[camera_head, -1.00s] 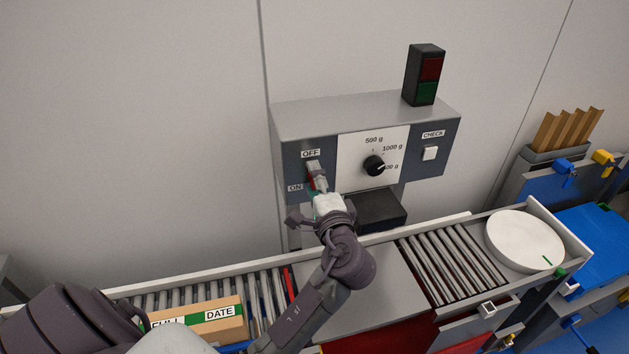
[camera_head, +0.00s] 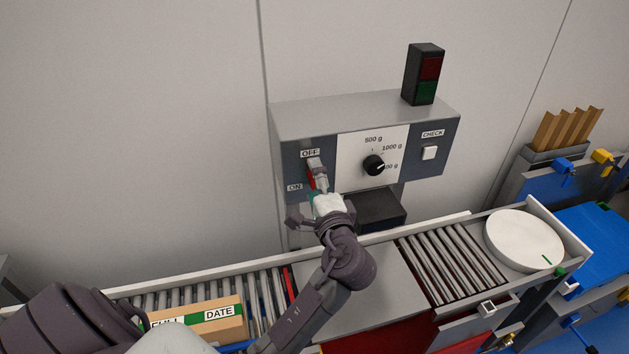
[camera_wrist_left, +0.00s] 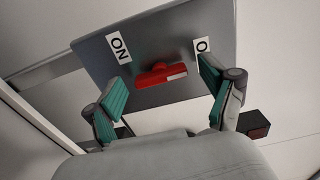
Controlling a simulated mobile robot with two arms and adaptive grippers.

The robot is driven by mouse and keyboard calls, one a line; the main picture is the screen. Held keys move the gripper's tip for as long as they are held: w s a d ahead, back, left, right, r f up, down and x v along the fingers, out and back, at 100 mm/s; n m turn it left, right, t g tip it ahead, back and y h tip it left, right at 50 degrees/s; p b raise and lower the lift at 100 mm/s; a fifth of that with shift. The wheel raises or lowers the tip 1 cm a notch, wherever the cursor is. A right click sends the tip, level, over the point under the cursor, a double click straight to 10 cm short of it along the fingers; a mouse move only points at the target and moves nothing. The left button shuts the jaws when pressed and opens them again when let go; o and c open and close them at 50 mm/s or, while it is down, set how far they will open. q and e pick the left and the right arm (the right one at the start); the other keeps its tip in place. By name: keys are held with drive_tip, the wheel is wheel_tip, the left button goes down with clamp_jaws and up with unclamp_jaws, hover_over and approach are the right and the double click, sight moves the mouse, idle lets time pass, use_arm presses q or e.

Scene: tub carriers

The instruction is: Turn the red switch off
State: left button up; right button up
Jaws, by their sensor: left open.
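The red switch (camera_wrist_left: 160,76) is a red lever on the grey panel face, between the ON and OFF labels in the left wrist view. In the head view only a sliver of the red switch (camera_head: 311,179) shows beside my gripper. My left gripper (camera_head: 313,166) is in front of the panel at the switch. In the left wrist view, the fingers of my left gripper (camera_wrist_left: 160,92) are spread wide, with the switch between and beyond them. Nothing is held. Contact with the switch cannot be told. My right gripper is not in view.
The grey control box (camera_head: 360,108) also carries a black dial (camera_head: 374,165), a white CHECK button (camera_head: 430,153) and a red-green lamp (camera_head: 425,75). Below it runs a roller conveyor (camera_head: 452,264) with a cardboard box (camera_head: 232,329) and a white round plate (camera_head: 524,240).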

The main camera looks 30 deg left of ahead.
use_arm(q)
drive_tip(key=v, duration=1.1)
drive_tip(key=shift+s+d, duration=0.3)
